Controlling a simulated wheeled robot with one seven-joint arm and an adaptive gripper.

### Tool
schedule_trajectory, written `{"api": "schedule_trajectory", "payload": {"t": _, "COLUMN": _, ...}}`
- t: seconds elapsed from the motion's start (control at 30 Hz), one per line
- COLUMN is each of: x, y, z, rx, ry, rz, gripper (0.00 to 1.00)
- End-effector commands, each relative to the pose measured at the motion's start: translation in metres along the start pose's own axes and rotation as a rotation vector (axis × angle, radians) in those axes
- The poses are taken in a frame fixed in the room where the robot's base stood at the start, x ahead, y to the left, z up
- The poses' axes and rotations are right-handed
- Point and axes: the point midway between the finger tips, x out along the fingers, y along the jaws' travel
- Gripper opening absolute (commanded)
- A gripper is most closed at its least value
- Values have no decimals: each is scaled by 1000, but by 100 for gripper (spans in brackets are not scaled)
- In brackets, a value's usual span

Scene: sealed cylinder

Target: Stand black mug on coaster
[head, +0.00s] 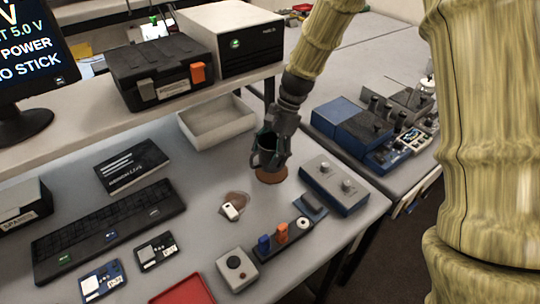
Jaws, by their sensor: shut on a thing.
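My gripper (277,148) points down over the table and is shut on the black mug (264,157). The mug looks upright, with its open top facing up and its handle toward the left. The coaster (271,175), a round brown disc, lies on the table directly below the mug and is partly hidden by it. I cannot tell whether the mug's base touches the coaster or is slightly above it.
A blue-grey box with knobs (334,184) stands close on the right. An empty beige tray (216,124) is behind on the left. A rack with coloured pegs (283,238) and a small white item on a clear dish (232,208) lie in front.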

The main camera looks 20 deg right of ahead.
Motion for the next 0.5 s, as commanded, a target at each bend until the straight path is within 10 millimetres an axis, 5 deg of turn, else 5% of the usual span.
{"api": "schedule_trajectory", "payload": {"t": 0.27, "x": 0, "y": -9, "z": -9, "rx": 0, "ry": 0, "rz": 0, "gripper": 2}}
{"api": "schedule_trajectory", "payload": {"t": 0.5, "x": 20, "y": -8, "z": -17, "rx": 1, "ry": -1, "rz": 2, "gripper": 2}}
